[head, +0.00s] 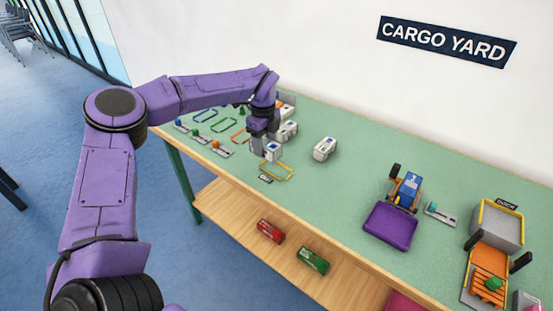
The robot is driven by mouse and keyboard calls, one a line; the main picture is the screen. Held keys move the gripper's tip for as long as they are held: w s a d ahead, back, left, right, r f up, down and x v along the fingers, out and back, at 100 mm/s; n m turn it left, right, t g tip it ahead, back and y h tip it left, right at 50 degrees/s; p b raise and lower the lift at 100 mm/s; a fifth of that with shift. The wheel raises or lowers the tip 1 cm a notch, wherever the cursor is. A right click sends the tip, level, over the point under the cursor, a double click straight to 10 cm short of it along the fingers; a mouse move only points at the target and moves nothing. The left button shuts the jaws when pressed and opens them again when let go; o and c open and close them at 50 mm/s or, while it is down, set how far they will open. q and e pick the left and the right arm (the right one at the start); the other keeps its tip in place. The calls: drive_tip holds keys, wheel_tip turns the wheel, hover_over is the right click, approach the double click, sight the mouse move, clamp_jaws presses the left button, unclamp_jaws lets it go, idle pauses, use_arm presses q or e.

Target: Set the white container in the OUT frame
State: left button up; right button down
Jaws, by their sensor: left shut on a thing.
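My left gripper (265,138) points down at the far left part of the table and is shut on a white container (272,152). The container has a small blue patch and is partly covered by the gripper. It is just behind the yellow OUT frame (280,177), an outline on the green table top with a small dark label (265,179) at its front. I cannot tell whether the container touches the table. My right gripper is not in view.
Another white container (325,148) stands to the right, and one more (288,130) behind the gripper. Coloured outlines and small levers lie to the left. A blue-and-orange vehicle (407,188), purple tray (390,228) and grey dock (501,225) are right. The table's middle is clear.

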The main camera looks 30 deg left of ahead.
use_arm(q)
drive_tip(key=f, duration=0.1)
drive_tip(key=w+d+f, duration=0.1)
drive_tip(key=f, duration=0.1)
drive_tip(key=w+d+f, duration=0.1)
drive_tip(key=shift+w+d+f+p, duration=0.2)
drive_tip(key=shift+w+f+p, duration=0.05)
drive_tip(key=shift+f+p, duration=0.1)
wheel_tip(320, 180, down, 3)
drive_tip(key=shift+r, duration=0.15)
drive_tip(key=shift+f, duration=0.3)
drive_tip(key=o, duration=1.1)
drive_tip(key=shift+r, duration=0.15)
wheel_tip(320, 180, up, 12)
drive_tip(key=shift+r+b, duration=0.1)
drive_tip(key=shift+b, duration=0.35)
